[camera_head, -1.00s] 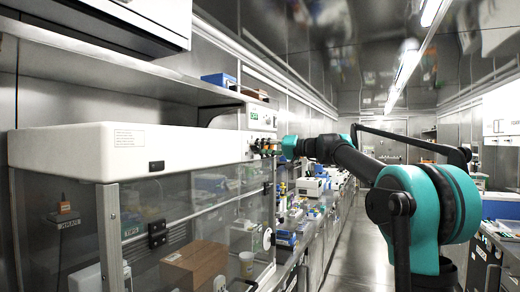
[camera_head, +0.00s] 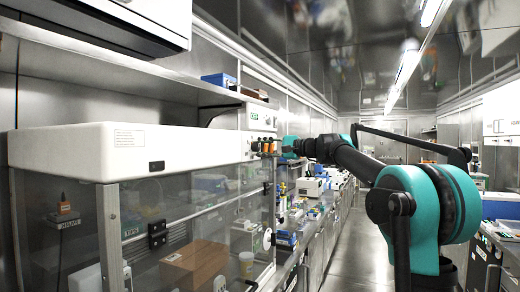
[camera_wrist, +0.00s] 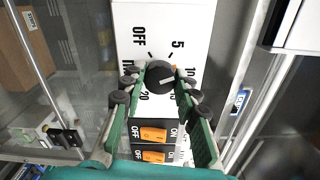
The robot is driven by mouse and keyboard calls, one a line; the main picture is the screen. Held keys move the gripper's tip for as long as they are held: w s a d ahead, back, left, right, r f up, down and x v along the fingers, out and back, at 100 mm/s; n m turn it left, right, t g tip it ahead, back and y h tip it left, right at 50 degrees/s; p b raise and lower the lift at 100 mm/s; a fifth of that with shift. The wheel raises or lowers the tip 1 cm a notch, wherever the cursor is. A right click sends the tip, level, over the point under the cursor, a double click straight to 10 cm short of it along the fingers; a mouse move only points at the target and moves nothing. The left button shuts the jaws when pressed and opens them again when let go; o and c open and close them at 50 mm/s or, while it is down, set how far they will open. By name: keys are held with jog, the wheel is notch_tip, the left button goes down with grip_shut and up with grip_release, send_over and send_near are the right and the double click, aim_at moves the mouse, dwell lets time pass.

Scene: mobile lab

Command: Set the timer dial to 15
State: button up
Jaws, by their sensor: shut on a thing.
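The timer dial (camera_wrist: 160,76) is a round black knob with a pale pointer line on a white panel (camera_wrist: 128,20). In the wrist view, the pointer is toward the right side, near the 10 mark. OFF is at upper left, 5 at upper right and 20 below; the label between 10 and 20 is partly hidden by the knob and a finger. My gripper (camera_wrist: 158,80) has one finger on each side of the dial and is shut on it. In the head view, my gripper (camera_head: 276,147) is against the panel (camera_head: 258,118), and the dial cannot be made out.
Two orange rocker switches (camera_wrist: 153,135) sit below the dial, between my fingers. A clear-fronted white cabinet (camera_head: 100,148) is at the left, with a cardboard box (camera_head: 195,264) inside. A crowded bench (camera_head: 312,215) runs back beside the open aisle (camera_head: 365,240).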

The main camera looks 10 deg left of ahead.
jog(key=m, duration=0.4)
jog(key=shift+m, duration=0.3)
jog(key=m, duration=0.3)
jog(key=shift+m, duration=0.4)
jog(key=m, duration=0.4)
jog(key=shift+f+m, duration=0.1)
jog(key=shift+m, duration=2)
jog(key=o, duration=1.2)
jog(key=shift+c, duration=0.2)
jog(key=shift+d, duration=0.1)
jog(key=v, duration=1.2)
